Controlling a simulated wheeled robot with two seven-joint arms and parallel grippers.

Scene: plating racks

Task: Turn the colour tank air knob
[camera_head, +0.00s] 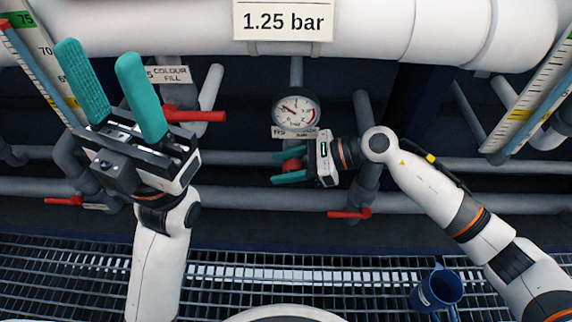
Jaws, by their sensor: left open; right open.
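A red knob (292,166) sits just below the round pressure gauge (297,109). A label (295,132) under the gauge is partly covered, so I cannot read all of it. My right gripper (288,168) reaches in from the right, its teal fingers open above and below the red knob. I cannot tell whether the fingers touch it. My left gripper (112,88) is open and empty at the left, fingers pointing up. A sign (283,20) above the gauge reads 1.25 bar.
A red lever (195,115) marked Colour Fill is close beside my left gripper. Other red levers sit on lower pipes at the left (64,201) and centre (349,214). A blue mug (437,290) is on the grating at the lower right. A large white pipe crosses the top.

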